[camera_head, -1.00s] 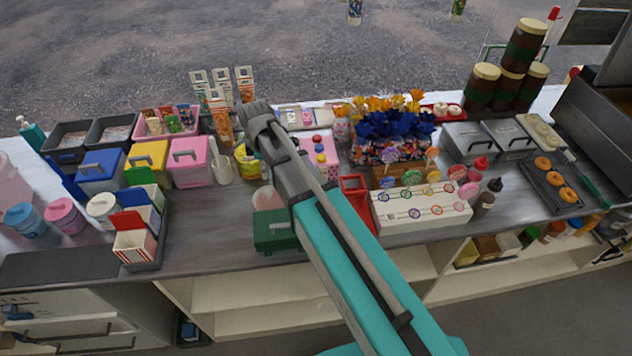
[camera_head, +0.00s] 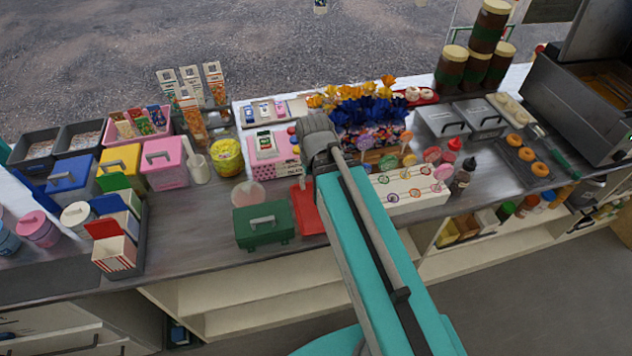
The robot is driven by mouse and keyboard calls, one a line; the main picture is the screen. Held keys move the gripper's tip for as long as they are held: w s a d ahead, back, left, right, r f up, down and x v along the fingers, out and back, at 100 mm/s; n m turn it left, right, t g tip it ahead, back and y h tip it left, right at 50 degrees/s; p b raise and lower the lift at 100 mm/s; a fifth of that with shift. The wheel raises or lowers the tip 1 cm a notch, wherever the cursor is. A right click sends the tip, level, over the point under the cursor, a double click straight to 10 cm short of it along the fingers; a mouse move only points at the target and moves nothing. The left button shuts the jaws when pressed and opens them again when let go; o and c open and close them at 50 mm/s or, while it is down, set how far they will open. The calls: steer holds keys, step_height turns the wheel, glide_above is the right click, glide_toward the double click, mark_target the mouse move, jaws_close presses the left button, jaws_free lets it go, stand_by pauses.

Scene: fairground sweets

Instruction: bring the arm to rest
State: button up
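My arm (camera_head: 375,255) reaches up from the bottom of the head view over the front of the counter. Its grey end section (camera_head: 318,140) is above the middle of the counter, in front of the pink box and left of the blue and orange wrapped sweets. My gripper's fingers do not show; they are hidden behind the arm or out of sight, so I cannot see what, if anything, they hold.
A green case (camera_head: 264,226) and a red tray (camera_head: 308,210) lie close left of my arm. A white lollipop stand (camera_head: 412,192) is close right. Tall stacked jars (camera_head: 475,65) stand at the back right. The floor at lower right (camera_head: 530,290) is clear.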

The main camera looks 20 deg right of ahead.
steer(key=shift+s+d+m, duration=0.25)
steer(key=shift+m, duration=0.05)
stand_by(0.4)
